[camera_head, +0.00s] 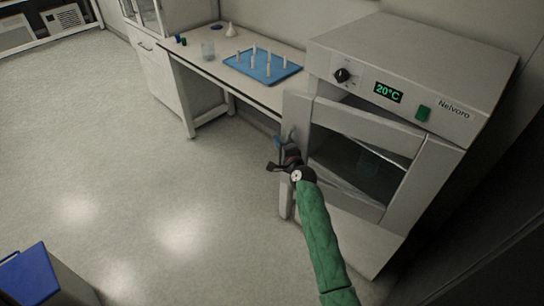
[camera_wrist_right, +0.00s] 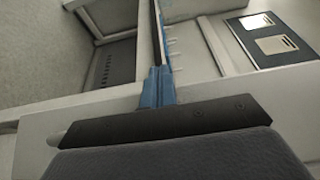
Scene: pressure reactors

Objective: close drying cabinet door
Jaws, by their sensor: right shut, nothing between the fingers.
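The drying cabinet (camera_head: 430,60) stands at the right in the head view, with a green 20°C display. A pale door panel (camera_head: 297,108) shows at the left of its front, with a handle on its left side. The door seems to stand ajar; its exact angle is hard to tell. My right gripper (camera_head: 279,142) is shut and empty beside the panel's outer left side, close to the handle. Whether it touches is unclear. In the right wrist view its blue fingers (camera_wrist_right: 156,88) are together in front of a pale surface. My left gripper is out of view.
A bench (camera_head: 190,52) left of the cabinet holds a blue tray (camera_head: 285,72) with several white pegs, a beaker (camera_head: 207,49) and small bottles. A blue-topped box (camera_head: 35,277) stands at lower left. The floor between is clear.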

